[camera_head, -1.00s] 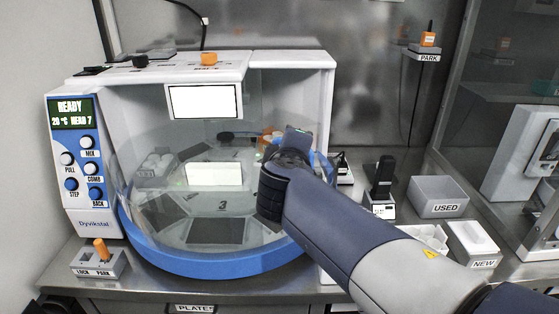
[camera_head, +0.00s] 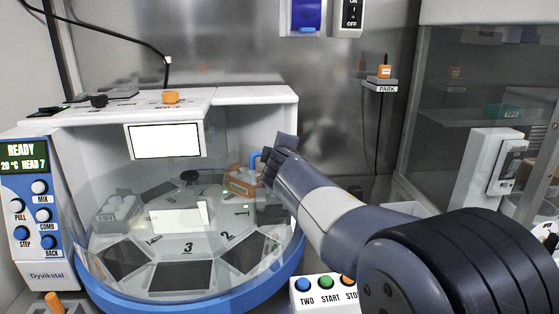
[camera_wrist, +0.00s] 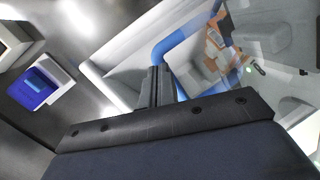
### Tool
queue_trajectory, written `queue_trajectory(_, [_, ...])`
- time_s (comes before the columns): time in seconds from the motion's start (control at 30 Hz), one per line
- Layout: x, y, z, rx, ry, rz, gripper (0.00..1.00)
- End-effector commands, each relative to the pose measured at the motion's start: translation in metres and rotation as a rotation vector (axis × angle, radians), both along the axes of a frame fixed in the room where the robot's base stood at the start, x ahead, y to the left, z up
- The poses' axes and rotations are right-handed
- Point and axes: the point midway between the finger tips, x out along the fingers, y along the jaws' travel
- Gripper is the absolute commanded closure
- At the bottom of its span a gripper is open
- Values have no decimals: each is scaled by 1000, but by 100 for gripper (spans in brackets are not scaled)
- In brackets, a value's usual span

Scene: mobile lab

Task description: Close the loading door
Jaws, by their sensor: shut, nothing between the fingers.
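The white Dyvikstal machine (camera_head: 255,97) stands at the left, with a clear curved front over a numbered carousel and a blue rim (camera_head: 190,300). A blue bar, seemingly the loading door's handle (camera_head: 257,156), shows at its right side; it also shows in the wrist view (camera_wrist: 160,52). A clear panel beside the bar shows in the wrist view; how far the door stands open I cannot tell. My gripper (camera_head: 266,157) is at the machine's right side by the bar. In the wrist view its fingers (camera_wrist: 157,86) are shut and empty, tips close to the bar; contact is unclear.
An orange rack (camera_head: 243,181) sits inside the machine at the right. A button box (camera_head: 322,292) marked TWO, START and STOP stands below my arm. A glass-fronted cabinet (camera_head: 460,100) is at the right. A blue wall unit (camera_head: 303,16) hangs above.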

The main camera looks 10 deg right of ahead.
Motion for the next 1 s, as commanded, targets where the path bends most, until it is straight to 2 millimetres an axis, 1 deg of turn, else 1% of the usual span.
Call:
queue_trajectory(0.1, [10, -1, 0, 0, 0, 0, 100])
queue_trajectory(0.33, [18, -1, 0, 0, -2, 2, 100])
queue_trajectory(0.8, [20, 0, 1, 0, -5, 5, 100])
queue_trajectory(1.0, [15, 0, 10, 1, -8, 5, 100])
